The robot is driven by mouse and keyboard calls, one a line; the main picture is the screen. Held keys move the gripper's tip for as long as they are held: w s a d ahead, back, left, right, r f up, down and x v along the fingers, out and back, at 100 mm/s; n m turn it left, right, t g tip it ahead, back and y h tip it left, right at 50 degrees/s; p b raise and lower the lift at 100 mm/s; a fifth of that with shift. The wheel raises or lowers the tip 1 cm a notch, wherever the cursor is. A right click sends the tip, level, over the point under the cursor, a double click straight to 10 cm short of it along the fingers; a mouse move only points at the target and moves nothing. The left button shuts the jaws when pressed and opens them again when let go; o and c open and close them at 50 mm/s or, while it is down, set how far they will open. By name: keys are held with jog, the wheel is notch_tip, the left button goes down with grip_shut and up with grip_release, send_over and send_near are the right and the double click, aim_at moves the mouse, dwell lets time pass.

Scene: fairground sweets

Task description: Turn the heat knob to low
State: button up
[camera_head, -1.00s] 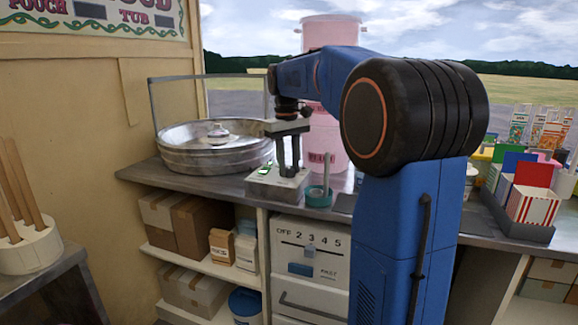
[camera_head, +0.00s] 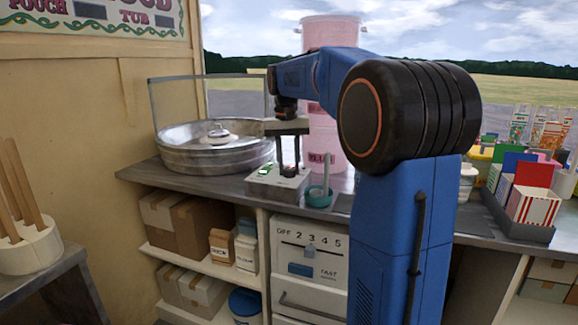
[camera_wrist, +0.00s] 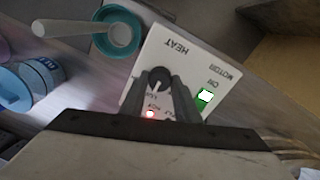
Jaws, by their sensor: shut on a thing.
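A white control box (camera_head: 277,186) stands on the counter. In the wrist view its face (camera_wrist: 157,53) carries the labels HEAT and MOTOR, upside down. The round black heat knob (camera_wrist: 152,81) has a pale pointer mark that points toward the bottom of the picture, to small lettering partly hidden by my fingers. My gripper (camera_wrist: 160,91) points down over the box and is shut on the knob, one finger on each side. A red lamp (camera_wrist: 150,114) glows beside the knob. A lit green motor switch (camera_wrist: 205,96) is right of the fingers. My gripper also shows in the head view (camera_head: 289,171).
A teal cup (camera_head: 318,197) with a pale-handled scoop stands close right of the box. A large metal floss pan (camera_head: 215,150) is on the left. Pink tubs (camera_head: 328,150) stand behind. Striped popcorn boxes (camera_head: 533,205) are at the right.

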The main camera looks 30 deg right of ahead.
aim_at(286, 169)
dwell(0.3)
jog(key=o, duration=1.1)
jog(key=shift+c, duration=0.2)
notch_tip(286, 169, up, 18)
jog(key=shift+w+a+f, duration=0.25)
jog(key=shift+a, duration=0.1)
jog(key=s+a+f+n+t, duration=0.1)
jog(key=s+a+f, duration=0.4)
jog(key=s+f, duration=0.5)
jog(key=s+a+f+n+t, duration=0.2)
jog(key=s+a+f, duration=0.3)
jog(key=s+f, duration=0.6)
jog(key=s+a+f+n+t, duration=0.2)
jog(key=s+a+f, duration=0.3)
jog(key=s+f, duration=0.5)
notch_tip(286, 169, down, 4)
jog(key=shift+s+a+r+n, duration=0.15)
jog(key=shift+s+n, duration=0.15)
jog(key=shift+n, duration=0.5)
